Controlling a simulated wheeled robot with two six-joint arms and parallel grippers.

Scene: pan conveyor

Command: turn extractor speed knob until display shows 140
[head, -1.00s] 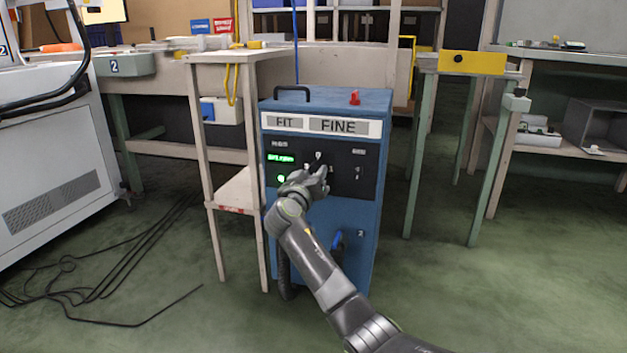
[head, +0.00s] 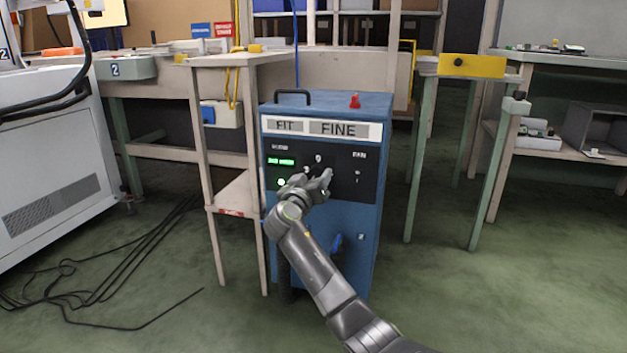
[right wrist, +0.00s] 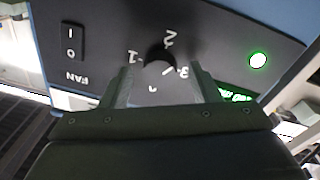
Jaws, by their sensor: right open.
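The extractor is a blue cabinet (head: 330,235) marked "FIT" and "FINE" with a black control panel. Its green display (head: 281,161) is lit at the panel's left, but its digits are too small to read; in the right wrist view a finger partly covers it (right wrist: 236,95). The dark speed knob (right wrist: 158,57) sits amid the marks 1, 2 and 3. My right gripper (head: 318,180) is at the panel and hides the knob in the head view. In the right wrist view its open fingers (right wrist: 163,80) stand on either side of the knob; contact cannot be told. My left gripper is out of view.
A FAN switch (right wrist: 70,42) and a lit green lamp (right wrist: 258,60) flank the knob. A narrow wooden stand (head: 238,190) is close at the cabinet's left. Black cables (head: 85,280) lie on the floor at left.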

